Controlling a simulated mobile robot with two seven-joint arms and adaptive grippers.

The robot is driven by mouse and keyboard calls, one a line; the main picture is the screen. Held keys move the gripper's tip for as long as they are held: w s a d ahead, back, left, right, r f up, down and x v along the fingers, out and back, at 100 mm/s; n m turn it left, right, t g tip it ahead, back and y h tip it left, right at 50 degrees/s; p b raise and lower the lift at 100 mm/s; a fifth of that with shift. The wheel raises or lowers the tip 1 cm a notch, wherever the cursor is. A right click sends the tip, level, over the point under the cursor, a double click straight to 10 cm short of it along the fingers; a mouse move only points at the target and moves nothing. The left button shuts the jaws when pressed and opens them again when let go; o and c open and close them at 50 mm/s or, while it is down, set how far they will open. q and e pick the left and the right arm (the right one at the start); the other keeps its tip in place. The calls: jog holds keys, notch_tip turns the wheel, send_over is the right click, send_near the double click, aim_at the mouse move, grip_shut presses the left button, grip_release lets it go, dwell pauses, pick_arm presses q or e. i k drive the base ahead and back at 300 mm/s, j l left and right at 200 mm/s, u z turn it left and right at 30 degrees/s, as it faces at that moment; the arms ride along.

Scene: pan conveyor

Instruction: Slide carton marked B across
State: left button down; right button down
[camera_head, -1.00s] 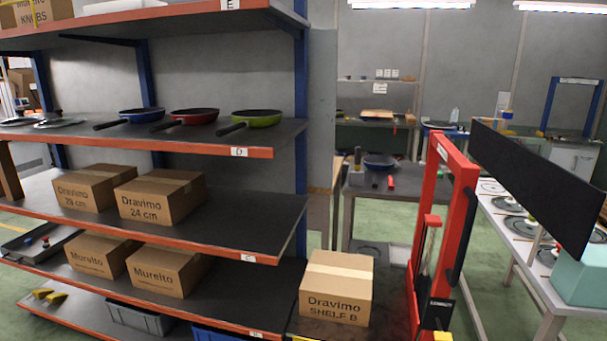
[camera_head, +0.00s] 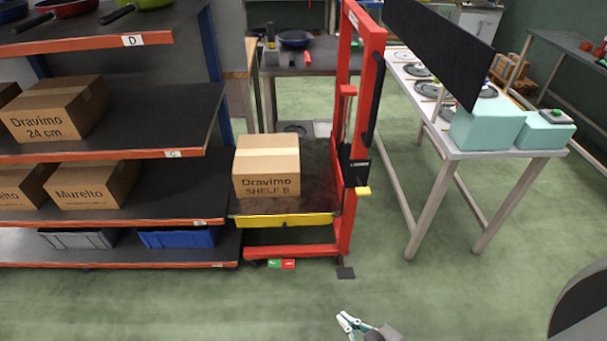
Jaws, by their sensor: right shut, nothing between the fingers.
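The carton marked "Dravimo SHELF B" (camera_head: 266,180) is a brown box with a pale tape strip. It sits upright on the dark platform (camera_head: 318,190) of a red lift, near the platform's left side. My right gripper (camera_head: 345,322) is at the bottom of the picture, low in front of the lift and well apart from the carton. It is shut and empty. My left gripper is out of view.
Grey (camera_head: 78,238) and blue (camera_head: 177,237) bins sit below. The red lift post (camera_head: 360,130) rises right of the carton. The green floor in front is clear.

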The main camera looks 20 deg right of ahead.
aim_at(266, 166)
jog(key=i+l, duration=0.25)
jog(key=i, duration=0.2)
jog(key=i+l+u, duration=0.1)
jog(key=i+l, duration=0.2)
jog(key=i, duration=0.1)
